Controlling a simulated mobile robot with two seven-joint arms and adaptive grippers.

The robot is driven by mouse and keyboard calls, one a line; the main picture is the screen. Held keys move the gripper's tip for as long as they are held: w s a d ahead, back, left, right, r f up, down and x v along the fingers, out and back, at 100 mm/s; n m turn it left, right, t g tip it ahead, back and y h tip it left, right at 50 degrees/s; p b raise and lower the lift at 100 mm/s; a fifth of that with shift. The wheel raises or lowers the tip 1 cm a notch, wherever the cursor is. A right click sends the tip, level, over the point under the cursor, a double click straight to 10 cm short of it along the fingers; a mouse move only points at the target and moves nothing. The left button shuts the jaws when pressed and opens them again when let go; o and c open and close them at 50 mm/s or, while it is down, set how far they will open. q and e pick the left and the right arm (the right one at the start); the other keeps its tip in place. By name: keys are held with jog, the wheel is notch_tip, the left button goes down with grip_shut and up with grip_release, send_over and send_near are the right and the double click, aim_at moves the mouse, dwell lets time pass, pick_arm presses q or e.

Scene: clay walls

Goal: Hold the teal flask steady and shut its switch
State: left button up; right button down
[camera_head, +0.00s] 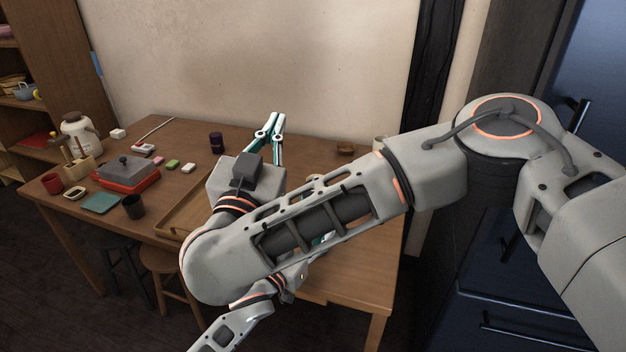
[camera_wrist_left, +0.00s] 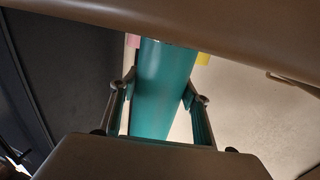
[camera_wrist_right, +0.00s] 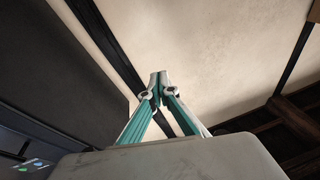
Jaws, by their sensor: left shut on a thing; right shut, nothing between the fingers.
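The teal flask (camera_wrist_left: 165,85) shows in the left wrist view as a long teal cylinder. My left gripper (camera_wrist_left: 160,98) has its fingers against both sides of it. In the head view a bit of teal (camera_head: 323,241) shows behind my right arm; I cannot tell whether it is the flask or a finger. My right arm hides most of that area. My right gripper (camera_head: 275,122) is shut and empty, pointing up above the table; its tips also meet in the right wrist view (camera_wrist_right: 158,78). The flask's switch is not visible in any view.
A wooden tray (camera_head: 172,221) lies on the brown table (camera_head: 345,284), partly behind my right arm. A red-based grill (camera_head: 127,176), a dark cup (camera_head: 133,207), a teal square (camera_head: 101,203) and a white jug (camera_head: 80,135) stand at left.

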pick_arm(q)
jog(key=shift+f, duration=0.15)
pick_arm(e)
jog(key=s+d+f+g, duration=0.1)
jog(key=f+g, duration=0.1)
jog(key=f, duration=0.3)
jog(key=s+d+f+g+h, duration=0.1)
jog(key=s+d+f+g, duration=0.1)
jog(key=f, duration=0.4)
jog(key=shift+g, duration=0.3)
jog(key=shift+w+d, duration=0.15)
